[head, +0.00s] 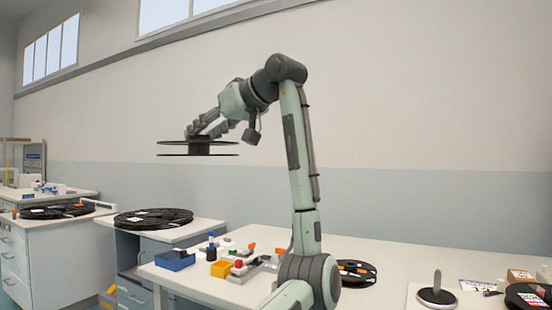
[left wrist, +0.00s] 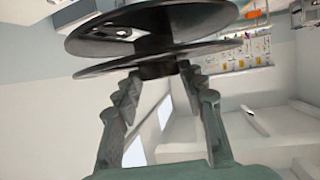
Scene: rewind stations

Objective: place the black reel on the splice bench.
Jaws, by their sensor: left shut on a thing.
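The black reel (head: 198,143) hangs level in the air, with its two thin flanges and dark hub seen edge-on. My left gripper (head: 198,137) is shut on its hub from above. In the left wrist view the reel (left wrist: 215,48) fills the top, and the fingers of my left gripper (left wrist: 158,75) reach its hub. A white-topped bench (head: 195,287) stands below and to the right of the reel; no label shows whether it is the splice bench. My right gripper is not in view.
A large black reel (head: 153,219) lies on a cabinet to the left. A round stand (head: 437,296) is at the right.

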